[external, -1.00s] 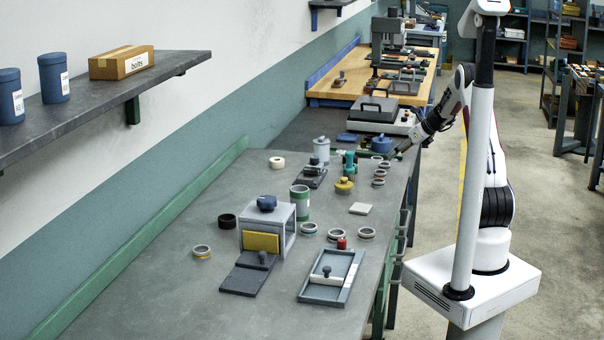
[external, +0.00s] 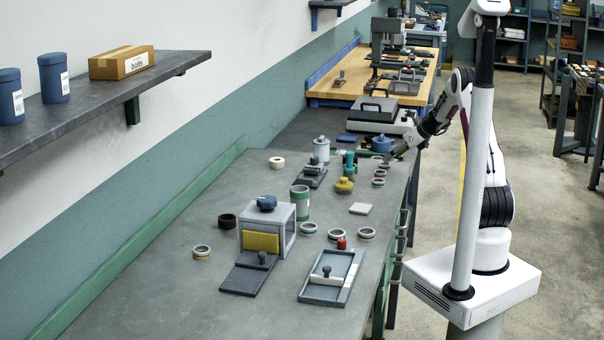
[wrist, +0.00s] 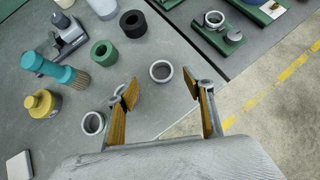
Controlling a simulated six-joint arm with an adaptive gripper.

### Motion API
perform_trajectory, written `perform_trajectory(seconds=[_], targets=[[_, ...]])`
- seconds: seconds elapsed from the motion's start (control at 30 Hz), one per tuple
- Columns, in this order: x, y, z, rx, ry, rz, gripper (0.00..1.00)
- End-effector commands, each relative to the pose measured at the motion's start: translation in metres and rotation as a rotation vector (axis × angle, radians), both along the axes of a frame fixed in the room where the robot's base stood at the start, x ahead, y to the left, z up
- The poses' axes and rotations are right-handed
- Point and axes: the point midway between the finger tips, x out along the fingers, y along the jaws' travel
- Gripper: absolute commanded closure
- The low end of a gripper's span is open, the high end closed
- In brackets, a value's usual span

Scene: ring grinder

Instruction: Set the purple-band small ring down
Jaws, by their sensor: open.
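My gripper (wrist: 160,90) is open and empty. In the wrist view a small grey ring (wrist: 161,71) lies flat on the table, apart from the fingers, in the gap ahead of them. A second grey ring (wrist: 93,123) lies left of the left finger, and a third (wrist: 118,90) is partly hidden behind that finger. I cannot make out a purple band on any of them. In the external view my gripper (external: 394,155) is low at the right table edge, beside several small rings (external: 378,182).
A green fixture (wrist: 215,30) is beyond a table seam. The table edge drops to the floor at right.

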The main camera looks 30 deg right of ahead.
Motion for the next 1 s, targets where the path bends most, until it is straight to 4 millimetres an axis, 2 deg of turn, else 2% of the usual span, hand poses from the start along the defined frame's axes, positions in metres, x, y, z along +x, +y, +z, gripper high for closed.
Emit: perform_trajectory(seconds=[0.37, 0.8, 1.0], targets=[[0.001, 0.001, -0.003, 0.0, 0.001, 0.001, 0.48], [0.024, 0.006, -0.032, 0.001, 0.001, 0.001, 0.48], [0.031, 0.008, -0.04, -0.001, 0.001, 0.001, 0.48]])
